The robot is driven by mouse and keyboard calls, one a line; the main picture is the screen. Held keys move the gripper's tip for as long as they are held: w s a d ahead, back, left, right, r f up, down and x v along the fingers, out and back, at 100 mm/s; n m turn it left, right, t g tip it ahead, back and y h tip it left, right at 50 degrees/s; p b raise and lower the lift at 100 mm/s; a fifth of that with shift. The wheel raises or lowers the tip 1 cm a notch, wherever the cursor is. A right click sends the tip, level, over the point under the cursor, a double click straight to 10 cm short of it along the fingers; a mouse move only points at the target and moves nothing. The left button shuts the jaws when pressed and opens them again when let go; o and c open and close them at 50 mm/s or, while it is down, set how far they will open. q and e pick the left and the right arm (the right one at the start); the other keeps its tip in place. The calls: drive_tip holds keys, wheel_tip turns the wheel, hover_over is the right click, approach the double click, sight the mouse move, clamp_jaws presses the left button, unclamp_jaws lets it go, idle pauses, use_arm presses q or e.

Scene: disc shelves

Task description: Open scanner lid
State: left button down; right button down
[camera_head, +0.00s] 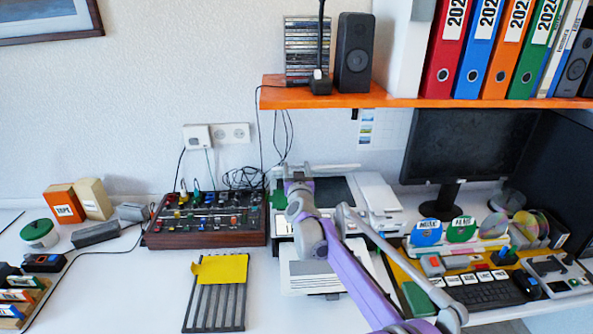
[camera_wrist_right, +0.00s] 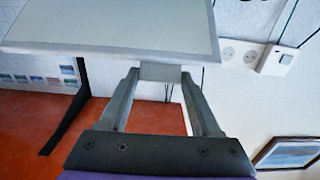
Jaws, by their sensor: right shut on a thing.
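The scanner (camera_head: 378,194) is a white device at the back middle of the desk, with a dark panel (camera_head: 338,190) showing on it. Its lid (camera_head: 335,167) shows as a thin pale bar above the dark panel, seen almost edge-on and raised. In the right wrist view the lid (camera_wrist_right: 120,28) is a pale panel with a grey border. My right gripper (camera_wrist_right: 160,74) is shut on a small grey tab at the lid's edge. In the head view the right gripper (camera_head: 298,178) is at the lid's left part, and my arm hides some of the scanner. My left gripper is not in view.
An orange shelf (camera_head: 385,101) with a speaker (camera_head: 354,54) and binders hangs above. A mixer (camera_head: 205,221) stands left of the scanner. A monitor (camera_head: 468,145) and keyboard (camera_head: 485,292) are to the right. A slatted rack with a yellow cloth (camera_head: 220,269) lies in front.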

drive_tip(key=shift+c, duration=0.4)
unclamp_jaws()
drive_tip(key=shift+s, duration=0.1)
drive_tip(key=s, duration=1)
drive_tip(key=shift+s+b, duration=0.35)
drive_tip(key=shift+b, duration=0.05)
drive_tip(key=shift+c, duration=0.3)
